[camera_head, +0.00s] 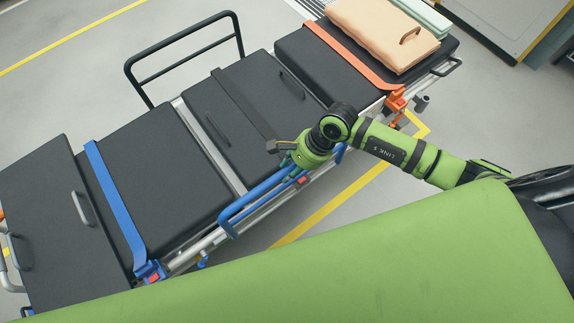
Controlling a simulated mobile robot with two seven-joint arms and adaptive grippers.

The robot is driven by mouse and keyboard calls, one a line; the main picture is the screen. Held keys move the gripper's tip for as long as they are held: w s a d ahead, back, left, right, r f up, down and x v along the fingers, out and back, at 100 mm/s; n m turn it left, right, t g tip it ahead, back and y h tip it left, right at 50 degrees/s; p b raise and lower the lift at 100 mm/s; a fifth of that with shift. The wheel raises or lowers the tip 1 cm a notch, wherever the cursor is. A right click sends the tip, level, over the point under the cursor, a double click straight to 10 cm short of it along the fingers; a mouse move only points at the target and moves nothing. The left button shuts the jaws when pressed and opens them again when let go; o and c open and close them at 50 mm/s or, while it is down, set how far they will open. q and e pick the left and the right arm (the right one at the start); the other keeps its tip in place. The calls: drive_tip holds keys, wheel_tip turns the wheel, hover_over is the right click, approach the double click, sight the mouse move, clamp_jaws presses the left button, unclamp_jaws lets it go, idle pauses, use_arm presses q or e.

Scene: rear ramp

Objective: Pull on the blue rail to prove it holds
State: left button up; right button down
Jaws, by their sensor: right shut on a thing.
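The blue rail (262,188) runs along the near side of a stretcher with black cushions (160,165), in the middle of the head view. My right arm comes in from the right, and my right gripper (303,166) is at the rail's upper right part, shut on it. The green wrist covers the fingers and the grasped stretch of rail, so the exact contact is hidden. The rail shows on both sides of the wrist. My left gripper is not in view.
A black rail (186,50) stands on the stretcher's far side. Blue (116,203) and orange (350,57) straps cross the cushions. A folded peach blanket (380,33) lies at the upper end. Grey floor with yellow lines (335,202) is clear nearby.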

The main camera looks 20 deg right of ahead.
drive_tip(key=shift+s+d+f, duration=0.1)
drive_tip(key=shift+s, duration=0.25)
drive_tip(key=shift+s+d, duration=0.15)
drive_tip(key=shift+s, duration=0.25)
drive_tip(key=shift+s+f, duration=0.1)
drive_tip(key=shift+s, duration=0.1)
drive_tip(key=shift+s+f, duration=0.1)
drive_tip(key=shift+s, duration=0.05)
drive_tip(key=shift+w+b, duration=0.25)
drive_tip(key=shift+b, duration=0.05)
drive_tip(key=shift+w, duration=0.3)
drive_tip(key=c, duration=0.7)
unclamp_jaws()
drive_tip(key=shift+w, duration=0.1)
drive_tip(key=shift+o, duration=1.3)
drive_tip(key=shift+w+a, duration=0.15)
drive_tip(key=shift+a, duration=0.05)
drive_tip(key=shift+w, duration=0.1)
